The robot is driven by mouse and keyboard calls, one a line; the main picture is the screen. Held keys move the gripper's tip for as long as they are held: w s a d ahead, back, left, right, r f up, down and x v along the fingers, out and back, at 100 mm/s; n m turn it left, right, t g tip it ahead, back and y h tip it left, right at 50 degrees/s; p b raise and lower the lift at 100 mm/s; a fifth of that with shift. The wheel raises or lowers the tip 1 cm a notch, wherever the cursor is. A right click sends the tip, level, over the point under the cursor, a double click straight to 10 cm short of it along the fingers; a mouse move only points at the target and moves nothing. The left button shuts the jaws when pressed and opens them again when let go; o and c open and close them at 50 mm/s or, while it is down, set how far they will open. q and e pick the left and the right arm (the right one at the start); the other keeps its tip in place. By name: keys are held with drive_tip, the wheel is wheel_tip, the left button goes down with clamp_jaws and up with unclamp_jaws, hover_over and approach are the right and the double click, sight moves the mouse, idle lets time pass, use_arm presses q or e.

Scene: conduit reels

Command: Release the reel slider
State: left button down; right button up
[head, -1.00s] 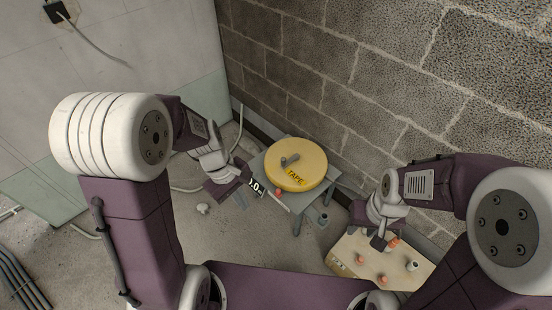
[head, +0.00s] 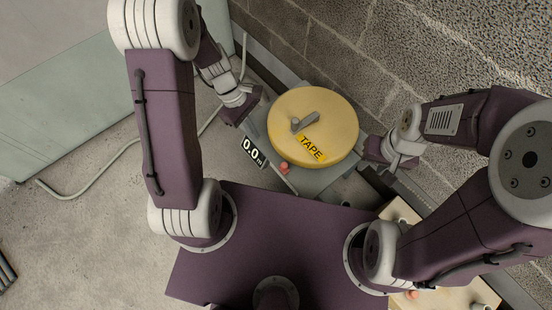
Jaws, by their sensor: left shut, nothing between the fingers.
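The yellow reel (head: 335,137) marked TAPE lies flat on a grey stand (head: 257,133), with a grey crank (head: 304,122) on top. A small red-orange knob (head: 284,167), which may be the slider, sits at the stand's front edge beside a thin bar. A black display (head: 253,152) reads 0.0 m. My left gripper (head: 236,113) is shut and empty over the stand's left side, apart from the reel. My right gripper (head: 371,158) is just right of the reel. Its fingers are too small and partly hidden to tell whether they are open.
A block wall (head: 420,50) rises close behind the stand. A pale wooden board (head: 455,298) at the lower right is largely hidden by my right arm. A pale cable (head: 95,185) lies on the floor at the left, where the floor (head: 75,245) is mostly bare.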

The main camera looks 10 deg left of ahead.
sight(279, 167)
use_arm(q)
drive_tip(key=shift+f, duration=0.55)
use_arm(e)
drive_tip(key=shift+f, duration=0.5)
